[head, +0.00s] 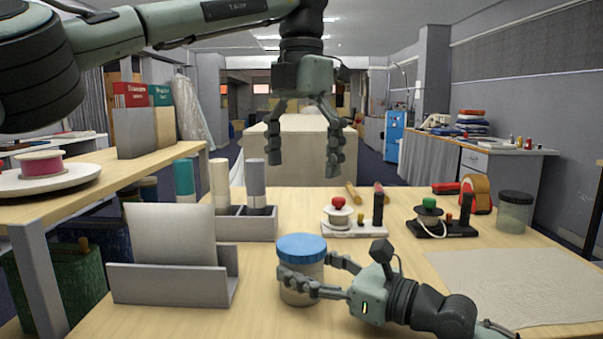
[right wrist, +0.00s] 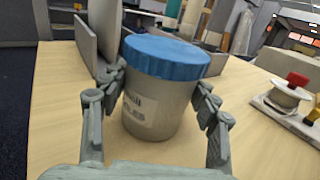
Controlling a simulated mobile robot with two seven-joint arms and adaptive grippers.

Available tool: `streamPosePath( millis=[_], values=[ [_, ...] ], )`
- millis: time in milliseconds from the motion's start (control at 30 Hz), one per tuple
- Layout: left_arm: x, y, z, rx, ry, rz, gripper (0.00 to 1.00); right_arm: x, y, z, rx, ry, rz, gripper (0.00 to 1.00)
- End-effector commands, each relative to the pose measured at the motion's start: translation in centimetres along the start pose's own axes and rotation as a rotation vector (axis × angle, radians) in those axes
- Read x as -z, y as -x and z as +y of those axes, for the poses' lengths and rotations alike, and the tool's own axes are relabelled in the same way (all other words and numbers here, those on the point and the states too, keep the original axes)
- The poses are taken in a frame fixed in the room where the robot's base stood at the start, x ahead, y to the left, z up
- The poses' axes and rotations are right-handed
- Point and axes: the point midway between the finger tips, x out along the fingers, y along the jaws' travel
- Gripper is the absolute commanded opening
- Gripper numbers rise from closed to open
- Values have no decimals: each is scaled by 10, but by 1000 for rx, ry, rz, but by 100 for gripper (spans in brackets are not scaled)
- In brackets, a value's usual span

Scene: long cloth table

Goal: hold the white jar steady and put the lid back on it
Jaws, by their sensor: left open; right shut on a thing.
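The white jar (head: 299,289) stands upright on the table, near the front middle. Its blue lid (head: 302,248) sits on top of it and looks level. The jar (right wrist: 153,108) also fills the middle of the right wrist view, with a printed label on its side and the lid (right wrist: 165,55) covering its mouth. My right gripper (head: 307,268) comes in from the right and is shut around the jar's body below the lid, one finger on each side. My left gripper (head: 305,163) hangs open and empty well above the jar, fingers pointing down. I cannot tell whether the lid is tight.
A grey holder with a white panel (head: 163,236) stands close to the jar's left. Behind are a grey bin with cylinders (head: 246,226) and two spool stands (head: 354,229) (head: 441,229). A lidded clear jar (head: 514,214) and a pale cloth (head: 515,285) lie to the right.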

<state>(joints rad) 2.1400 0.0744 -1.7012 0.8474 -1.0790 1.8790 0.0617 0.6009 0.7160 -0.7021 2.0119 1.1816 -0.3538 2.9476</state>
Motion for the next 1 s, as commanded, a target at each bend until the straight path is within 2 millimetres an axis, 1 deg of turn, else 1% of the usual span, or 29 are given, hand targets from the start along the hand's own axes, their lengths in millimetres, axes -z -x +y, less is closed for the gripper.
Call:
streamPosePath(
  millis=[100,133,300,333,633,733,867,1000],
  values=[
    [0,0,0,0,0,0,94,0,0,0,0,0,0,0],
    [0,0,0,0,0,0,94,0,0,0,0,0,0,62],
    [0,0,0,0,1,0,94,0,0,0,0,0,0,83],
    [0,0,0,0,1,0,94,0,0,0,0,0,0,85],
    [0,-1,0,0,1,0,94,0,1,0,0,0,0,85],
    [0,-1,0,0,1,0,94,1,7,-1,1,0,1,85],
    [0,-1,0,0,1,0,94,1,27,0,2,0,3,85],
    [0,-1,0,0,1,0,94,3,59,-1,2,-1,7,85]
  ],
)
